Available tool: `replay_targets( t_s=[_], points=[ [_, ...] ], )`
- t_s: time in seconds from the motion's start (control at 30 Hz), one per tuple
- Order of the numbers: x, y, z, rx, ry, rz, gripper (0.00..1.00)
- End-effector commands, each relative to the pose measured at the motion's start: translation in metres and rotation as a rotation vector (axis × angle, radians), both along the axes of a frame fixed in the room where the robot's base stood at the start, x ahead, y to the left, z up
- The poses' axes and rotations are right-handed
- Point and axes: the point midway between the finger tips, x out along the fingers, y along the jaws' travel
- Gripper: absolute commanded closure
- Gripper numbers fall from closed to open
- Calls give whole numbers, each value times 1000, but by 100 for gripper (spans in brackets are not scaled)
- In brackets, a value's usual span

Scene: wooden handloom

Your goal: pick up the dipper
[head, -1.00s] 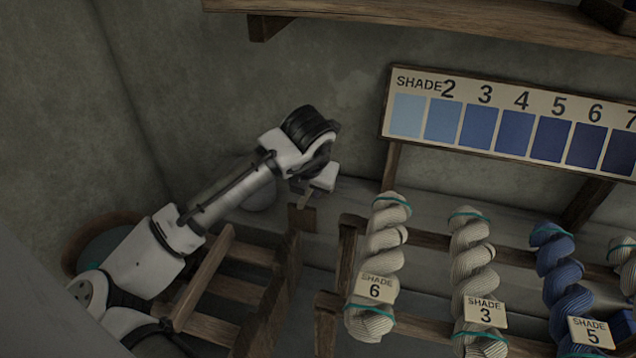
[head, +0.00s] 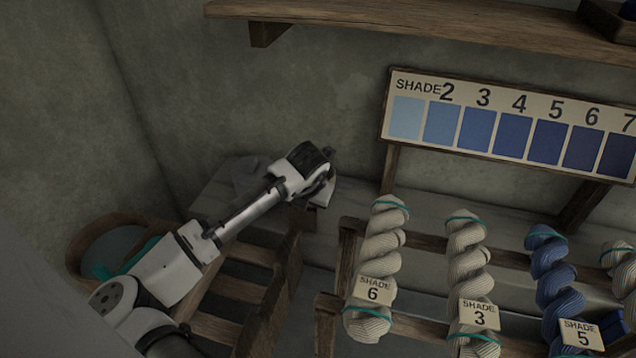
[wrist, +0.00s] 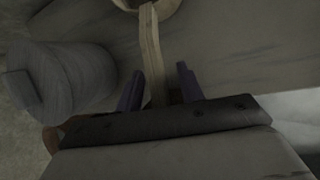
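The dipper shows in the wrist view as a pale wooden handle (wrist: 151,45) running up to a round cup that is cut off by the top edge. My gripper (wrist: 160,88) is open, with its two dark fingers on either side of the handle. A gap shows between each finger and the handle. In the head view, my gripper (head: 320,201) is low over the grey ledge, behind the wooden frame. I cannot make out the dipper in the head view, where my arm hides that spot.
A grey rounded object (head: 248,174) stands left of my gripper; a grey cylinder (wrist: 68,80) shows in the wrist view. A slatted wooden frame (head: 268,300) is below. Skeins (head: 381,245) hang on a rack at right, under the shade board (head: 510,125). A tub (head: 105,240) is at left.

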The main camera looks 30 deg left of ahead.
Motion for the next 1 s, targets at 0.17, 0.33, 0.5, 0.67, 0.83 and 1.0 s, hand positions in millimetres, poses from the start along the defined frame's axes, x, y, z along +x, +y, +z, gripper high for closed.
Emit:
replay_targets(
  t_s=[0.17,0.33,0.5,0.67,0.83,1.0],
  points=[
    [0,0,0,0,0,0,83],
    [0,0,0,0,0,0,100],
    [0,0,1,0,0,0,100],
    [0,0,4,0,-1,0,100],
    [0,0,18,3,-1,-1,100],
    [1,0,49,3,-2,-1,100]
  ],
)
